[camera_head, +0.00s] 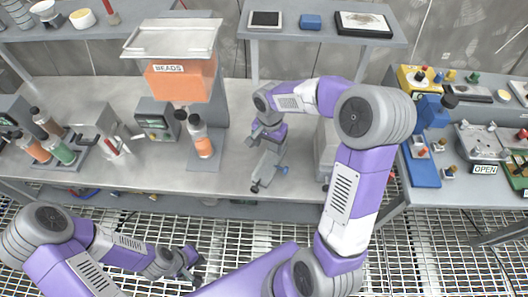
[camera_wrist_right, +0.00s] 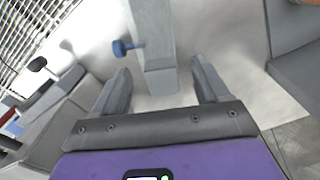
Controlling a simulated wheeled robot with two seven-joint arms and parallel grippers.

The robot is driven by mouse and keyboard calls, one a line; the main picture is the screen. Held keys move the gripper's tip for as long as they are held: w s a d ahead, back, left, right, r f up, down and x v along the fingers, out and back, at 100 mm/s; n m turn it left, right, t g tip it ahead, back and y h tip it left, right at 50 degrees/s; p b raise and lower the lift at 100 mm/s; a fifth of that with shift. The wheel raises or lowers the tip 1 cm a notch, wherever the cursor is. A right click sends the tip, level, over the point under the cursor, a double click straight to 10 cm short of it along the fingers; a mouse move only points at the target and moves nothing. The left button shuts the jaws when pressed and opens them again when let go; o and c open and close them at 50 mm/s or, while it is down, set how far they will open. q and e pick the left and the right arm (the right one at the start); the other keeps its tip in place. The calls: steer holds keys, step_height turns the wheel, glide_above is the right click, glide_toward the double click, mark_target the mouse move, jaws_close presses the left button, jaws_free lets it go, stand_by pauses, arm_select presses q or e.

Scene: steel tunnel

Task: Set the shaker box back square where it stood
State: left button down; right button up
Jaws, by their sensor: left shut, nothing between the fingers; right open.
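A grey box with a blue knob (camera_wrist_right: 152,45), which I take to be the shaker box, stands on the bench near its front edge; it also shows in the head view (camera_head: 267,168), turned at an angle to the edge. My right gripper (camera_wrist_right: 161,72) is open, with a finger on either side of the box's near end and gaps visible. In the head view, my right gripper (camera_head: 266,147) partly hides the box's far end. My left gripper (camera_head: 190,270) is shut and empty, low in front of the bench, over the grating.
An orange BEADS hopper (camera_head: 180,82) and a bottle with orange contents (camera_head: 201,140) stand left of the box. A bottle rack (camera_head: 55,150) is further left. A raised shelf (camera_head: 320,28) is behind. Bare bench (camera_head: 235,180) lies left of the box.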

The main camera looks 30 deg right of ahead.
mark_target(270, 158)
steer(key=shift+s+f, duration=0.1)
steer(key=shift+f, duration=0.6)
steer(key=shift+s+f, duration=0.3)
steer(key=shift+f, duration=0.3)
step_height(270, 158, down, 4)
steer(key=shift+w+d+f+b, duration=0.1)
steer(key=shift+d+b, duration=0.05)
steer(key=shift+b, duration=0.6)
steer(key=c, duration=1.2)
arm_select(q)
steer(key=shift+s+f, duration=0.25)
steer(key=shift+f, duration=0.5)
arm_select(e)
steer(key=shift+c, duration=0.5)
